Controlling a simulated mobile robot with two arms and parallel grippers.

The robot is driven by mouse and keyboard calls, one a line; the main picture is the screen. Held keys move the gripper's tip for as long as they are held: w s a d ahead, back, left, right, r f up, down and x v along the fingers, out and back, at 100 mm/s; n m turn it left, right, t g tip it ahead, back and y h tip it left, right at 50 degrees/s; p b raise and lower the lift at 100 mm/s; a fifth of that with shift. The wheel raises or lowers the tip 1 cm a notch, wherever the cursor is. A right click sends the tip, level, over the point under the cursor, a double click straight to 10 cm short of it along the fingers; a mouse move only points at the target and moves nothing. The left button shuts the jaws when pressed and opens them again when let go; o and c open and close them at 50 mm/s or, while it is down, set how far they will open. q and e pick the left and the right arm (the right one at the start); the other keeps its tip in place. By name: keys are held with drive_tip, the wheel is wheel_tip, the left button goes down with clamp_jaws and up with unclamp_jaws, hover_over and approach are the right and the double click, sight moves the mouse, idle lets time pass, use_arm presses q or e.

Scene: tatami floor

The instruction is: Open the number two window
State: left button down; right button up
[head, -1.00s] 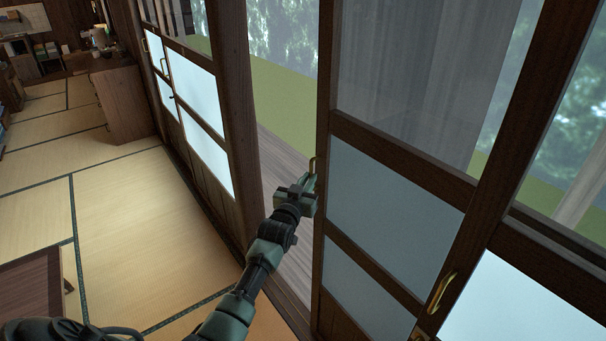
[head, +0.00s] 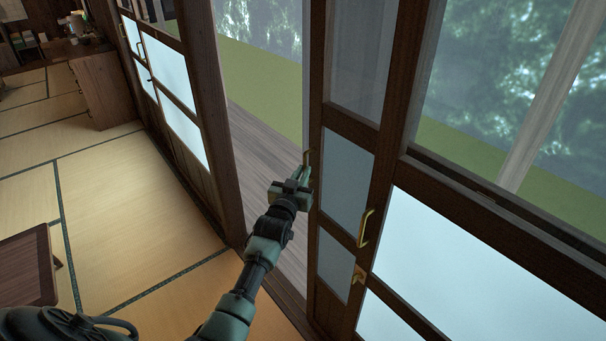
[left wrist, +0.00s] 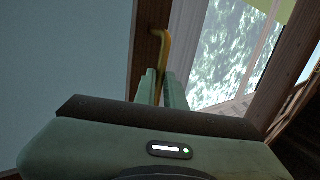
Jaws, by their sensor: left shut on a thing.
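The sliding window panel (head: 342,181) has a dark wooden frame with clear glass above and frosted panes below. A brass handle (head: 307,156) sits on its left edge. My left gripper (head: 304,173) is shut on this handle; the left wrist view shows the handle (left wrist: 161,42) rising from between the fingers (left wrist: 161,90). The panel stands partly open, with its right part behind the neighbouring panel (head: 470,255). A gap lies between its left edge and the dark post (head: 209,95). No number shows on the panels. My right gripper is not in view.
The neighbouring panel on the right has its own brass handle (head: 366,228) and a small latch (head: 358,275). Through the gap a wooden deck (head: 262,150) and grass show. A low table (head: 28,265) and a wooden cabinet (head: 104,90) stand on the tatami at left.

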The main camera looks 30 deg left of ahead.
use_arm(q)
drive_tip(key=shift+r, duration=0.1)
drive_tip(key=c, duration=1.8)
unclamp_jaws()
drive_tip(key=shift+a, duration=0.1)
drive_tip(key=shift+o, duration=0.2)
drive_tip(key=shift+w, duration=0.1)
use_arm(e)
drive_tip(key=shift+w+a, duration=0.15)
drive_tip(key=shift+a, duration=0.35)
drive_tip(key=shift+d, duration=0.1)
use_arm(q)
drive_tip(key=s+d+b, duration=0.1)
drive_tip(key=s, duration=0.6)
drive_tip(key=shift+s+d, duration=0.25)
drive_tip(key=shift+s, duration=0.05)
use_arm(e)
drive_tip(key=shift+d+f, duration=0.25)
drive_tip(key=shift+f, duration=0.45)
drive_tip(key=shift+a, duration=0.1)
